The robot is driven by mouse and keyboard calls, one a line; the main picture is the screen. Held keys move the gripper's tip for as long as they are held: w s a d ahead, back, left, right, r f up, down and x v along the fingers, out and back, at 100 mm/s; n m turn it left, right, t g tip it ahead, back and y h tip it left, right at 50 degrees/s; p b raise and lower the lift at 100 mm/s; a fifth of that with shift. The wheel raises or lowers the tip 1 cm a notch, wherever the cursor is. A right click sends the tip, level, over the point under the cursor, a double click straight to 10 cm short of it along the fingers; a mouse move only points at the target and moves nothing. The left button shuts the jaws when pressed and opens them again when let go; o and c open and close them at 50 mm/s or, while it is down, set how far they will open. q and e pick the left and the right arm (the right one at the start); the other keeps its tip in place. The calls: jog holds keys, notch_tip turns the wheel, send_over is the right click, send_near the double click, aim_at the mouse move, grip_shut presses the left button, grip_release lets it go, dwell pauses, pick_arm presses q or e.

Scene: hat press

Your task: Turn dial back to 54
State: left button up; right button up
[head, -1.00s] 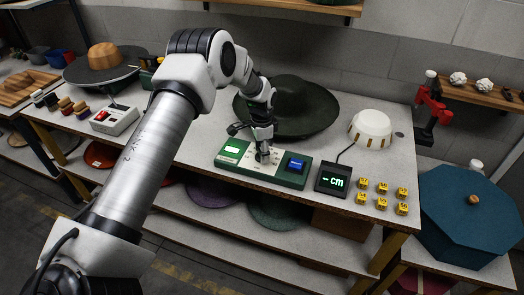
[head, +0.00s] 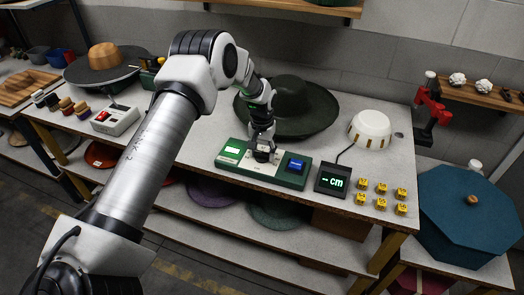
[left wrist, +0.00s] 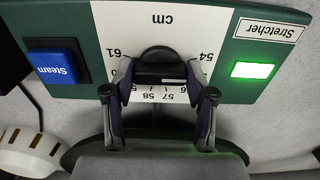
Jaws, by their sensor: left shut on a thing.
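The green stretcher panel (head: 232,161) lies on the bench; in the left wrist view the panel (left wrist: 282,62) appears upside down. Its black dial (left wrist: 160,62) sits on a white cm scale (left wrist: 125,35), with 54 at the picture's right and 61 at its left. My left gripper (head: 263,153) is over the dial; in the wrist view its fingers (left wrist: 160,82) are on either side of the knob and shut on it. My right gripper is not in view.
A blue Steam button (left wrist: 55,68) and a lit green display (left wrist: 252,70) flank the dial. A display reading "-- cm" (head: 333,181) stands right of the panel, with several yellow blocks (head: 381,195) beyond. A dark wide-brimmed hat (head: 318,110) lies behind the gripper.

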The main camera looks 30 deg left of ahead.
aim_at(262, 153)
pick_arm(q)
jog(key=shift+s+f+n, duration=0.15)
jog(key=shift+n, duration=1.15)
jog(key=o, duration=1.2)
jog(key=shift+c, duration=0.2)
jog(key=shift+r, duration=0.2)
notch_tip(262, 153, up, 12)
jog(key=shift+f, duration=0.15)
